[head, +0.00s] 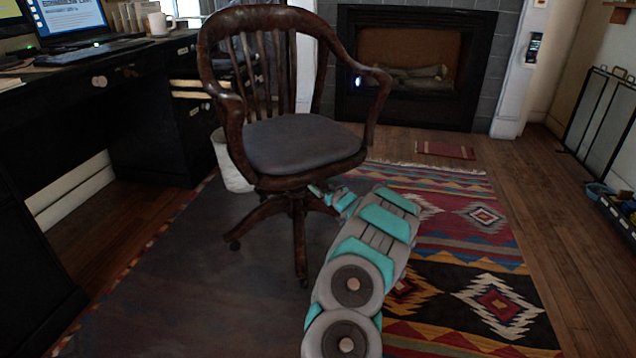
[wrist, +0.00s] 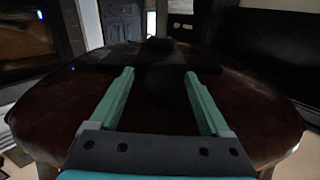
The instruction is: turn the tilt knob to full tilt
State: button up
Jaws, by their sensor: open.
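The wooden swivel chair (head: 236,110) stands on the rug, with a grey seat pad (head: 300,143). My arm reaches low to the right side of its base, and my gripper (head: 322,192) is just under the seat, by the column. In the wrist view, my gripper (wrist: 160,73) is open, its two teal fingers spread below the brown underside of the seat (wrist: 62,108). A dark rounded shape (wrist: 160,80) lies between the fingers, in front of a dark crossbar (wrist: 100,62). It may be the tilt knob, but it is too dark to be sure. No contact is visible.
A black desk (head: 150,120) with a laptop (head: 75,22) stands at left. A white bin (head: 228,165) is behind the chair. The fireplace (head: 415,70) is at the back. The patterned rug (head: 480,265) to the right is clear. Chair legs (head: 262,212) spread low near my arm.

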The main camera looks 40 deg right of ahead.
jog(key=shift+c, duration=0.4)
grip_shut()
jog(key=shift+n, duration=0.3)
jog(key=n+p, duration=0.3)
jog(key=n, duration=0.5)
jog(key=shift+n, duration=0.3)
dwell(0.5)
